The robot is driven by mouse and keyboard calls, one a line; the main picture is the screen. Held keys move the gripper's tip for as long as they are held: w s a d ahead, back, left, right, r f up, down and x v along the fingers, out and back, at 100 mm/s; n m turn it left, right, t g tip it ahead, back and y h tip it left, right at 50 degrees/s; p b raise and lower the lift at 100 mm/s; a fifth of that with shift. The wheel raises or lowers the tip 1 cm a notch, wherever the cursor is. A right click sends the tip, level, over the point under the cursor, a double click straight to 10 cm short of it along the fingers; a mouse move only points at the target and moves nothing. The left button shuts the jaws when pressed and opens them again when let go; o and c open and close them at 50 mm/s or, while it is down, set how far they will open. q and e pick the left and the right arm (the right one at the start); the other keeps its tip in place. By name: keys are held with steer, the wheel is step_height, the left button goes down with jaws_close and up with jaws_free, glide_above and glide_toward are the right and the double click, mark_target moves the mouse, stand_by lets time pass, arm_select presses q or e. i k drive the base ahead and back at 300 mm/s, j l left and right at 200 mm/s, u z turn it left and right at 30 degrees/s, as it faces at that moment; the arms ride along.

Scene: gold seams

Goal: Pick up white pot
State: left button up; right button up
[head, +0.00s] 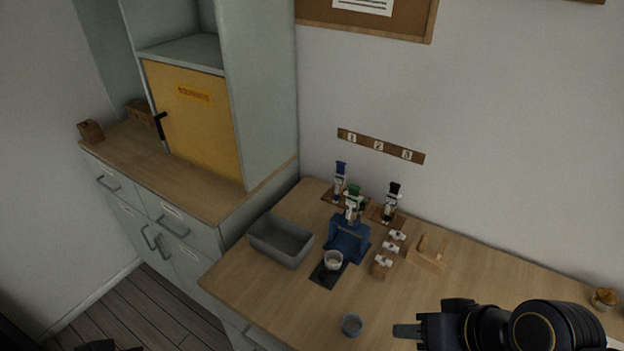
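A small white pot (333,261) stands upright on a dark mat (322,277) on the wooden desk, in front of a blue stand (348,240). Its top looks pale and round. My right gripper (405,331) is at the lower right, apart from the pot and nearer to me, with its fingers pointing left. Its fingers overlap from this angle, so any gap between them is hidden. I see nothing held in it. My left gripper's fingers are not visible; only a dark piece, perhaps of my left arm, shows at the bottom left edge.
A grey bin (281,241) stands left of the pot. A small grey cup (352,325) lies between the pot and my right gripper. Bottles with blue, green and black caps stand behind. Small white-topped blocks (383,262) and a wooden holder (429,253) are to the right.

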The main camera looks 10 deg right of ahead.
mark_target(333, 259)
steer(key=k+j+z, duration=0.1)
steer(key=j, duration=0.35)
steer(key=k+j, duration=0.1)
steer(key=j, duration=0.35)
steer(key=i+j+z, duration=0.15)
steer(key=j, duration=0.25)
steer(key=i+j+z, duration=0.2)
steer(key=j, duration=0.25)
steer(key=i+j+z, duration=0.15)
steer(key=j, duration=0.25)
steer(key=i+j+z, duration=0.15)
steer(key=i, duration=0.35)
